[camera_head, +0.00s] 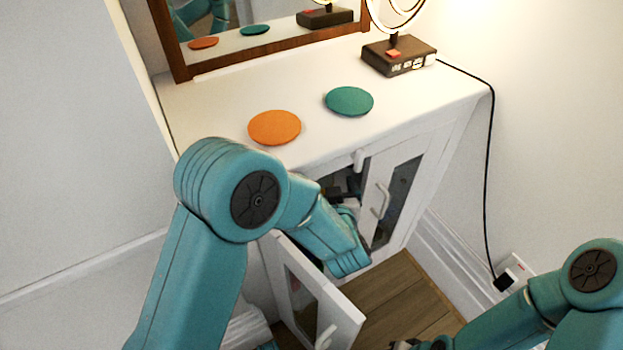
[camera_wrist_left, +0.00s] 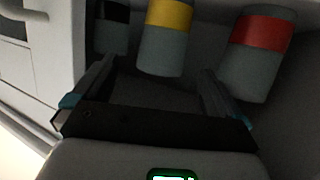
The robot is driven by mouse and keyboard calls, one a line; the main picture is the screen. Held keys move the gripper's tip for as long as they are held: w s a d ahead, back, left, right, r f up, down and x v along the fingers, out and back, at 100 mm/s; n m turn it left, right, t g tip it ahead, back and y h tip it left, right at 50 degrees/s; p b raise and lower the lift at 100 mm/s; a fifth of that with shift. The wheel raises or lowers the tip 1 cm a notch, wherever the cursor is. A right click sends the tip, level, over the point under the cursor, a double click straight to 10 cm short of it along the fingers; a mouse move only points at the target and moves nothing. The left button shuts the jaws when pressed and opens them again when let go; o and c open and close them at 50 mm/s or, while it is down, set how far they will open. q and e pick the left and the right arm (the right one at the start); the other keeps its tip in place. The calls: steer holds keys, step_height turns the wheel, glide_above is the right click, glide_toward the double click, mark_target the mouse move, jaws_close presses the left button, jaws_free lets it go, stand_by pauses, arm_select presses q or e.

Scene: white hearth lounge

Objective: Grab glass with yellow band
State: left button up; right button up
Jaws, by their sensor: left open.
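In the left wrist view, the glass with a yellow band (camera_wrist_left: 164,52) is grey and stands inside the cabinet between a glass with a black band (camera_wrist_left: 112,38) and a glass with a red band (camera_wrist_left: 245,72). My left gripper (camera_wrist_left: 157,78) is open and empty, its two fingers pointing toward the yellow-banded glass, which shows between the fingertips. I cannot tell how far off it is. In the head view my left arm reaches into the cabinet (camera_head: 420,148), and the glasses are mostly hidden. Only a dark bit of my right gripper (camera_head: 420,345) shows at the bottom edge.
The left cabinet door (camera_head: 308,300) stands open; the right door (camera_head: 397,190) has a glass pane and a handle. On top lie an orange disc (camera_head: 274,127) and a green disc (camera_head: 349,101), with a lamp base (camera_head: 398,55) behind. A cable (camera_head: 489,180) runs down at the right.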

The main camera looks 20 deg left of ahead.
arm_select(q)
steer(key=shift+w+a+f, duration=0.25)
steer(key=shift+a, duration=0.1)
steer(key=b+x, duration=0.2)
steer(key=x, duration=0.5)
steer(key=shift+w+r, duration=0.1)
steer(key=shift+r, duration=0.1)
steer(key=c, duration=1.2)
